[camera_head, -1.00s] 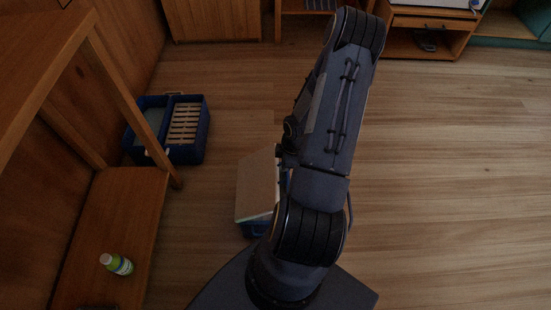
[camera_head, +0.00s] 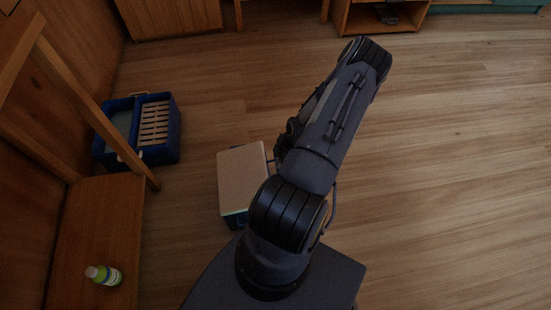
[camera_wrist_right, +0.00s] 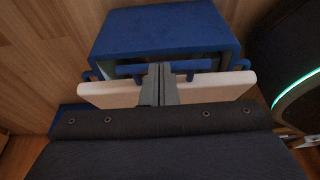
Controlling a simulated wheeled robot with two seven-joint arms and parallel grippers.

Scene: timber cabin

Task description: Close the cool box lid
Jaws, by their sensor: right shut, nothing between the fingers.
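The cool box (camera_head: 235,221) stands on the floor just left of my right arm in the head view. It has a blue body and a pale tan lid (camera_head: 241,178); the arm hides its right side. In the right wrist view the blue body (camera_wrist_right: 165,32) is at the top, and the lid (camera_wrist_right: 105,95) crosses below it as a pale slab. A dark gap shows between them, so the lid looks not fully down. My right gripper (camera_wrist_right: 159,72) is shut and empty, its fingers over the middle of the lid edge. I cannot tell whether they touch. My left gripper is out of view.
A blue crate (camera_head: 173,128) with a slatted insert stands on the floor at the left. A green bottle (camera_head: 104,275) is on the wooden bench (camera_head: 95,220). Wooden furniture lines the back. The floor (camera_head: 450,170) on the right is clear.

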